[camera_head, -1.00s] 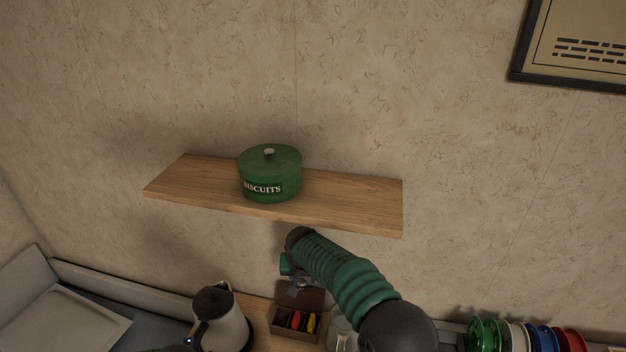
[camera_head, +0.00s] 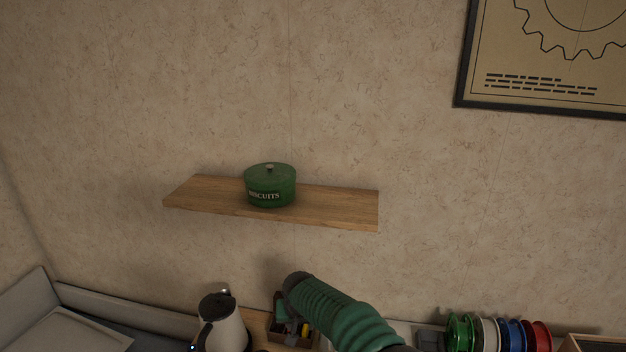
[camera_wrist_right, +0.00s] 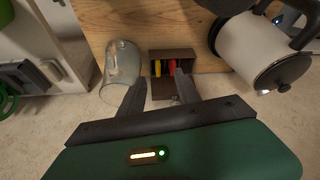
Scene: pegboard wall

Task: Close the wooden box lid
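The small brown wooden box (camera_wrist_right: 173,55) stands open on the wooden surface, with yellow, red and black items inside. Its raised lid (camera_wrist_right: 162,89) shows in the right wrist view as a brown panel between my fingers. In the head view the box (camera_head: 292,341) is at the bottom, partly hidden by my right arm. My right gripper (camera_wrist_right: 160,80) is open, its two fingers apart on either side of the lid; I cannot tell whether they touch it. In the head view my right gripper (camera_head: 281,306) is mostly hidden beyond my green forearm. My left gripper is not in view.
A kettle (camera_head: 222,328) stands left of the box. A glass jar (camera_wrist_right: 122,64) is close on its other side. A wall shelf (camera_head: 335,205) with a green biscuit tin (camera_head: 270,187) is above. Coloured spools (camera_head: 508,334) stand at the right.

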